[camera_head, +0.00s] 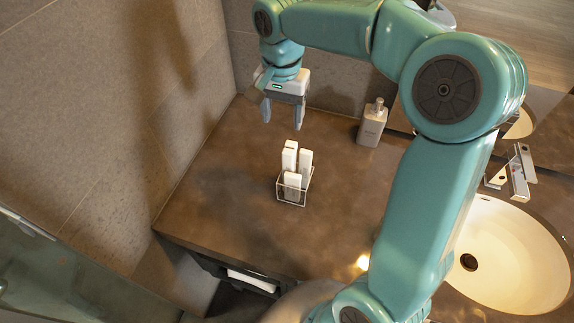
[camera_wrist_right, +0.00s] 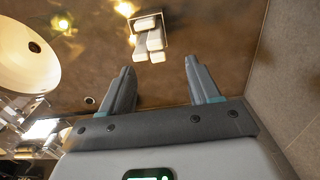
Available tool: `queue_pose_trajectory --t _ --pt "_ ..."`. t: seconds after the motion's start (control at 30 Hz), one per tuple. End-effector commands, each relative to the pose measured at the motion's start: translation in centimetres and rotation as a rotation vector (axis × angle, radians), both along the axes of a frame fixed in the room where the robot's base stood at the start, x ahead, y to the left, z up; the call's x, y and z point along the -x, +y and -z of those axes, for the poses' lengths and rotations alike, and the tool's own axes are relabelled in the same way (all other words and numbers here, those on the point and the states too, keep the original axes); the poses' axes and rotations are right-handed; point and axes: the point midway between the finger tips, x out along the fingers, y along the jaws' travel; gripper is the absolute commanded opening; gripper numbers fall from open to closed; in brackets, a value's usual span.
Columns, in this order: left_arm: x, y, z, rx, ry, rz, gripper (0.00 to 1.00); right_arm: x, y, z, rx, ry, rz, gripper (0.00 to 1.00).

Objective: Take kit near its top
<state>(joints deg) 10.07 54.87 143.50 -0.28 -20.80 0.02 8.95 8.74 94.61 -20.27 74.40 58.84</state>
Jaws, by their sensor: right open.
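Three slim white kit boxes (camera_head: 291,158) stand upright in a small wire-framed holder (camera_head: 293,198) on the brown counter; which of them is the task's kit I cannot tell. My right gripper (camera_head: 283,124) is open and empty, pointing down above and behind the boxes in the head view. In the right wrist view the boxes (camera_wrist_right: 155,41) and the holder (camera_wrist_right: 134,40) lie beyond the open fingertips (camera_wrist_right: 159,66), roughly between them and apart from them. My left gripper is not in view.
A grey soap dispenser (camera_head: 372,123) stands at the back, right of the holder. A white sink (camera_head: 515,255) with a chrome tap (camera_head: 519,172) is at the right. Tiled walls (camera_head: 95,130) bound the counter at left and back. The counter (camera_head: 225,200) around the holder is clear.

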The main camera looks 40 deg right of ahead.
Motion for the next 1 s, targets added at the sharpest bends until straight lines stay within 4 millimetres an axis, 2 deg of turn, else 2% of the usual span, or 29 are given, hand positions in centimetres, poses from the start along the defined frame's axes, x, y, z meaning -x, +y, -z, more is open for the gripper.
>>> queue_pose_trajectory --t 0.07,0.17,0.27,0.5,0.6,0.87,1.0 --pt "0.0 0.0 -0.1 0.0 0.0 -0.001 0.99 0.2 -0.1 -0.5 0.004 -0.001 0.01 0.62" --pt "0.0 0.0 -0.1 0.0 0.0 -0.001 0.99 0.4 -0.1 -0.1 0.005 0.003 0.017 0.62" --pt "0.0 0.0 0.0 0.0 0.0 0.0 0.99 0.5 -0.1 1.6 0.005 0.006 0.018 0.62" --pt "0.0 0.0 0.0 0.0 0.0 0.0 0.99 0.6 -0.1 7.4 0.005 0.007 0.017 0.62" --pt "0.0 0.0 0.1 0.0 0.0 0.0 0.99 0.5 -0.1 9.1 0.005 0.005 0.016 0.62" --pt "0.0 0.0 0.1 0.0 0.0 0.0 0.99 0.5 -0.3 11.4 0.004 0.004 0.017 0.62" --pt "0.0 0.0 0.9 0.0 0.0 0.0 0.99 0.9 -0.7 14.0 0.005 0.004 0.017 0.62"
